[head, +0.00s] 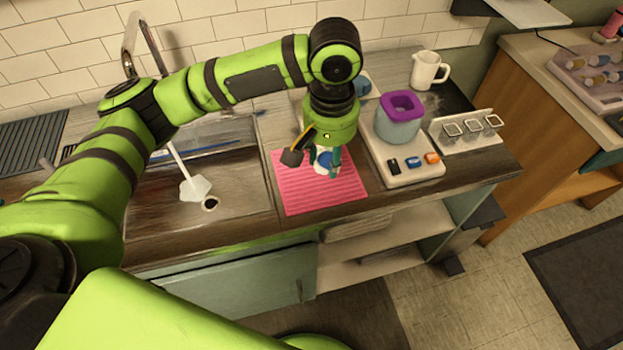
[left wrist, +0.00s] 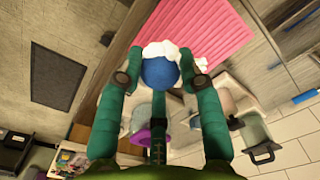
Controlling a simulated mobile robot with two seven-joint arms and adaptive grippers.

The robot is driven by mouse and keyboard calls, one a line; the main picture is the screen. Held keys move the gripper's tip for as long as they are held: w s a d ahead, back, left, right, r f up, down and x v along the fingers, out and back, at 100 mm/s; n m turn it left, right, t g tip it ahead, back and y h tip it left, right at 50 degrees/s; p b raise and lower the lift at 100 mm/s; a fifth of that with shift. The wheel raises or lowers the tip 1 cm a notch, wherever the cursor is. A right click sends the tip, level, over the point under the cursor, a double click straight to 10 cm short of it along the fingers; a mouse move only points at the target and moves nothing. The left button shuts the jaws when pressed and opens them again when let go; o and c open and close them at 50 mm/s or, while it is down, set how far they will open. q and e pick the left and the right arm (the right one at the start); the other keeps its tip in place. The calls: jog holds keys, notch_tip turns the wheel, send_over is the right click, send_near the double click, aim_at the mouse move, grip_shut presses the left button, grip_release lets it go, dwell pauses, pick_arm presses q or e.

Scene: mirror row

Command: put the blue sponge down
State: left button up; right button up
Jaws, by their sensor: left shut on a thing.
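The blue sponge (left wrist: 160,73), round with a white fringe, is between the teal fingertips of my left gripper (left wrist: 160,80) in the left wrist view. The left gripper is shut on it. In the head view the left gripper (head: 327,163) points down over a pink ribbed mat (head: 300,196) beside the sink. Part of the sponge (head: 323,168) shows there, blue and white, between the fingers. I cannot tell whether the sponge touches the mat. The mat also shows in the left wrist view (left wrist: 195,30). My right gripper is not in view.
A sink (head: 235,185) holding a white brush (head: 195,188) lies left of the mat. To the right are a white stand (head: 408,174) with a purple-rimmed container (head: 400,122), a white jug (head: 427,70) and a rack (head: 465,133). The mat's front part is bare.

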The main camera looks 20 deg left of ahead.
pick_arm(q)
jog(key=w+d+f+n+b, duration=0.1)
jog(key=d+f+n, duration=0.1)
jog(key=d, duration=0.4)
jog(key=p, duration=0.2)
send_over(309, 183)
notch_tip(309, 183, down, 7)
jog(key=shift+d, duration=0.1)
jog(key=shift+f, duration=0.2)
jog(key=shift+f+p, duration=0.5)
jog(key=shift+f, duration=1.4)
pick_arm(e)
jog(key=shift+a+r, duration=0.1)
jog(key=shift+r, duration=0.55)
pick_arm(q)
jog(key=shift+f, duration=0.1)
jog(key=o, duration=1.1)
notch_tip(309, 183, up, 12)
jog(key=b, duration=0.2)
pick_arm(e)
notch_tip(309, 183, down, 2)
